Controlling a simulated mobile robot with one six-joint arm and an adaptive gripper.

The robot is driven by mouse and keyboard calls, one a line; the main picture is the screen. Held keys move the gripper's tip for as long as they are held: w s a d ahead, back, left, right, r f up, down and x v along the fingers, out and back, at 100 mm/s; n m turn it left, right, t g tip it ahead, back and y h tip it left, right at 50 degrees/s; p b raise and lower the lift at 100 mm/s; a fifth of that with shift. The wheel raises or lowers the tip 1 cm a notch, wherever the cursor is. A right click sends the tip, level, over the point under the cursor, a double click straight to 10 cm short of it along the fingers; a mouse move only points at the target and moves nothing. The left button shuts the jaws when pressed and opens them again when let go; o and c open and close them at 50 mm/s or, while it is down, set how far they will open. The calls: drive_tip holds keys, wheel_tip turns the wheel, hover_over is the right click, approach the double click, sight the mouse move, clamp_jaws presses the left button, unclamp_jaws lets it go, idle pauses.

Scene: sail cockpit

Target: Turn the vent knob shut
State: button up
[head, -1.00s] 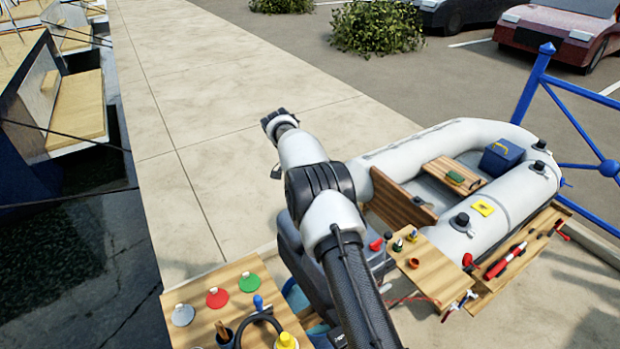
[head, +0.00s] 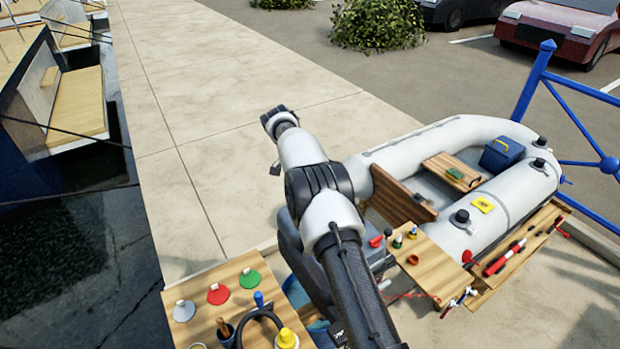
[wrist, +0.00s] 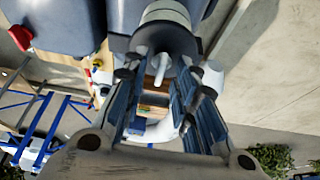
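In the wrist view, a small pale peg-like knob (wrist: 159,69) stands out from a dark round cap, and it looks like the vent knob. The cap sits by a large grey-blue body. My gripper (wrist: 164,62) reaches toward it with its fingers apart, one on each side of the knob. I see gaps between the knob and the fingers, though contact at the tips is hard to judge. In the head view my own arm hides the gripper and the knob. The grey body (head: 291,243) shows partly behind the arm.
A grey inflatable boat (head: 462,150) lies to the right, with a small wooden table (head: 440,262) holding little items beside my arm. Another wooden table (head: 183,341) with coloured discs stands at lower left. The pavement (head: 200,100) beyond is clear.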

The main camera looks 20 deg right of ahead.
drive_tip(key=shift+r, duration=0.15)
drive_tip(key=v, duration=1.1)
drive_tip(key=shift+a+r, duration=0.2)
drive_tip(key=shift+r, duration=0.15)
